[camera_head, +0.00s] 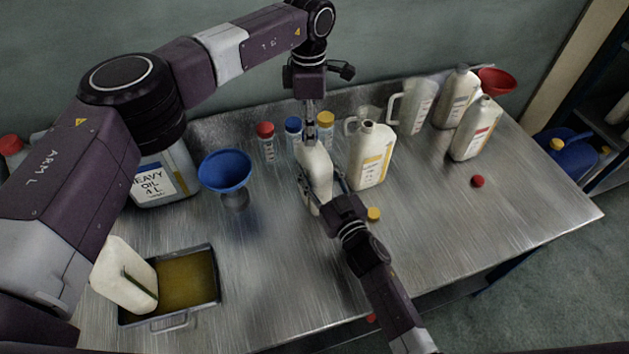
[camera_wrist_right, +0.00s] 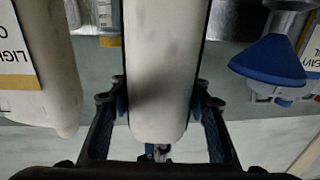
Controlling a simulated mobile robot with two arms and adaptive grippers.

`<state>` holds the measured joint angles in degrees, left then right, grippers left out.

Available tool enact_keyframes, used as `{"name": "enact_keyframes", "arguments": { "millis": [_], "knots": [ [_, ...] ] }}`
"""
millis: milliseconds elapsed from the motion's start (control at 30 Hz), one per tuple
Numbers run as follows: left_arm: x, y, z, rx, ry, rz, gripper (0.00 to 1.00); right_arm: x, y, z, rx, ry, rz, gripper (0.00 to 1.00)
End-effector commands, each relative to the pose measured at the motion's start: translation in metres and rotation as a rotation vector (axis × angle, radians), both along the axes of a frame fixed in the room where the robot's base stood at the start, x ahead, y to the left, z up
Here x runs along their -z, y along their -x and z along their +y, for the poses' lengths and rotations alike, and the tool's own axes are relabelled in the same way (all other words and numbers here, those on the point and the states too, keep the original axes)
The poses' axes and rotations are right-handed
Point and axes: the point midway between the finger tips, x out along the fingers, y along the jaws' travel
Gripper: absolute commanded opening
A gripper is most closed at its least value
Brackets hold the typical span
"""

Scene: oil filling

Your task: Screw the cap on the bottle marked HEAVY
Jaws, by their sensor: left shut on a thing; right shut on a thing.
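A white bottle (camera_head: 317,172) stands near the middle of the table, its label turned out of sight. My right gripper (camera_head: 328,190) is shut on the bottle's sides. In the right wrist view the bottle (camera_wrist_right: 158,70) fills the space between the fingers of the right gripper (camera_wrist_right: 160,108). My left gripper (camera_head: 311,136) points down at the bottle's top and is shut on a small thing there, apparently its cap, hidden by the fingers. I cannot tell whether it sits on the neck.
A bottle with a yellow label (camera_head: 371,158) stands close right. Several more bottles (camera_head: 475,128) are at the right back. A blue funnel (camera_head: 225,170), a HEAVY OIL container (camera_head: 160,180) and a tray (camera_head: 213,270) are left. Loose yellow (camera_head: 373,214) and red (camera_head: 478,181) caps lie right.

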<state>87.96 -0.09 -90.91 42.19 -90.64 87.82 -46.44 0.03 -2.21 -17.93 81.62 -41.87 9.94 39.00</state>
Motion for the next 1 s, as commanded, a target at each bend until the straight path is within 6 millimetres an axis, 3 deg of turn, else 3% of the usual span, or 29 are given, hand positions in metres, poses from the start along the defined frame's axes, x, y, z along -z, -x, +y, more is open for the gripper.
{"name": "enact_keyframes", "arguments": {
  "millis": [700, 800, 933, 967, 1000],
  "knots": [
    [0.0001, -0.0012, 0.0014, 1.182, -0.003, -0.004, 0.00, 0.0006, 0.0004, -0.0002, 0.000, 0.002, 0.000, 0.00],
    [0.0001, -0.0012, 0.0014, 1.295, -0.003, -0.004, 0.00, 0.0005, 0.0004, -0.0002, 0.000, 0.002, 0.000, 0.00],
    [0.0001, -0.0012, 0.0015, 1.283, -0.003, -0.004, 0.00, 0.0005, 0.0003, -0.0003, 0.000, 0.002, 0.000, 0.00],
    [0.0001, -0.0013, 0.0015, 1.283, -0.003, -0.004, 0.26, 0.0005, 0.0003, -0.0003, 0.000, 0.002, 0.000, 0.00],
    [0.0001, -0.0012, 0.0015, 1.282, -0.003, -0.004, 0.30, 0.0006, 0.0003, -0.0003, 0.000, 0.002, 0.000, 0.00]
  ]
}}
